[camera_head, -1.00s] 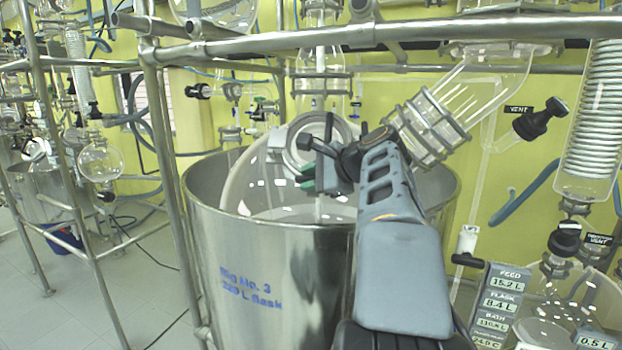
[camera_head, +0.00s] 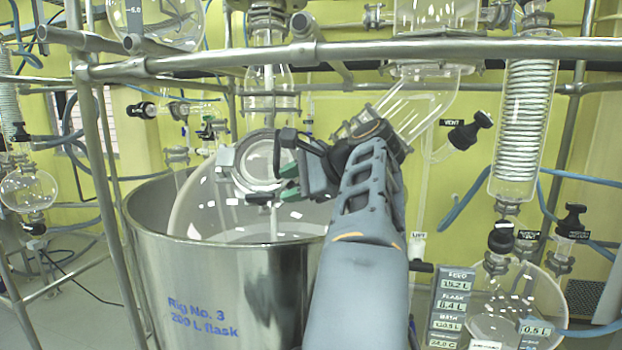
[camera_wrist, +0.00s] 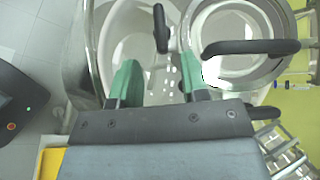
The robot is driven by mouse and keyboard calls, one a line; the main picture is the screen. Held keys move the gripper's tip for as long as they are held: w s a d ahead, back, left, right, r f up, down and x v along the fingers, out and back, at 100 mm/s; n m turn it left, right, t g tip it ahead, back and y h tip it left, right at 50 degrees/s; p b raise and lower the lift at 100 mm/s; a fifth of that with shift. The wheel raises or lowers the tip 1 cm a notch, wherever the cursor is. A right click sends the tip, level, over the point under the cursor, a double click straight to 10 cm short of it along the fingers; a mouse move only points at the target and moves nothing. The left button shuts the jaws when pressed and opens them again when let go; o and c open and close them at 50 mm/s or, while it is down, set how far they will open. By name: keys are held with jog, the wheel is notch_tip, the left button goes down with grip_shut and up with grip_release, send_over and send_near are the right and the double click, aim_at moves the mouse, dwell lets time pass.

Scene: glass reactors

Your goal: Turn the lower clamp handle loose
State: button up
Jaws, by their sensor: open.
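The clamp ring (camera_head: 258,162) is on the glass flask's neck above the steel bath, and it shows at upper right in the wrist view (camera_wrist: 196,45). In the wrist view, one black clamp handle (camera_wrist: 160,30) points toward my gripper, and another black handle (camera_wrist: 250,47) lies across the ring. The first is nearer the floor side of that view, so it appears to be the lower one. My gripper (camera_wrist: 157,68) is open; its green fingers straddle the line of this handle, whose end is just ahead of them. In the head view, my gripper (camera_head: 289,183) is right of the ring and hides part of the clamp.
The steel bath (camera_head: 220,290) stands below my gripper. A metal frame rail (camera_head: 420,50) crosses above my arm, with a frame post (camera_head: 108,190) at left. Glassware, including a coil condenser (camera_head: 525,125) and a round flask (camera_head: 515,305), is at right.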

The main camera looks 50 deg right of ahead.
jog(key=shift+v, duration=2.65)
